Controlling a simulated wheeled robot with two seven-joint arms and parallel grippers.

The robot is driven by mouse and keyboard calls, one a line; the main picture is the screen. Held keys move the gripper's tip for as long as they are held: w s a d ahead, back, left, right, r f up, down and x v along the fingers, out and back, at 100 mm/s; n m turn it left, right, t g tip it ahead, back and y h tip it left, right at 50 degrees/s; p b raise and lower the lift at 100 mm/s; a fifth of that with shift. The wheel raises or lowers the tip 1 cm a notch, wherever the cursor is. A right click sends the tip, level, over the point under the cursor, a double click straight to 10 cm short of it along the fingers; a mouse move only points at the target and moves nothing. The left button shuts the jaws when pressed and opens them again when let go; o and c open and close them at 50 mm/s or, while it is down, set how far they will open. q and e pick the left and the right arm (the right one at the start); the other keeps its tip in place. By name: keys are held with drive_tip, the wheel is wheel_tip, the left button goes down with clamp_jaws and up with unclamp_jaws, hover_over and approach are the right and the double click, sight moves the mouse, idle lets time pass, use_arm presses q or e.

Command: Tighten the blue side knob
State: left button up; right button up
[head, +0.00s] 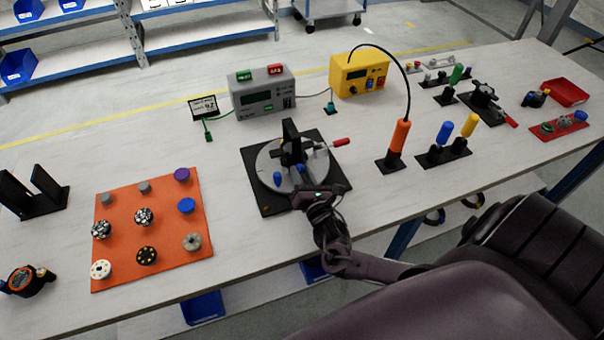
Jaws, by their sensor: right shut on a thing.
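A round grey fixture plate (262,168) sits on a black square base (264,204) in the middle of the table. A black upright clamp (291,142) stands on it, with a red-handled lever (340,142) to its right. Two small blue knobs show on the fixture, a front left one (277,177) and one beside the clamp (300,167). My right gripper (316,193) is at the fixture's front edge, shut on a small part there that its fingers hide; I take it to be the blue side knob. My left gripper is not in view.
An orange mat (168,258) with several round knobs lies at left. A grey meter (263,96) and a yellow box (358,76) stand behind the fixture. An orange tool in a stand (399,136) and a black rack (442,152) with blue and yellow handles stand at right.

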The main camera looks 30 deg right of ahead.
drive_tip(key=o, duration=1)
drive_tip(key=shift+s, duration=0.1)
drive_tip(key=v, duration=0.7)
drive_tip(key=shift+s+a+b, duration=0.1)
drive_tip(key=shift+s+b, duration=0.2)
drive_tip(key=shift+b, duration=0.05)
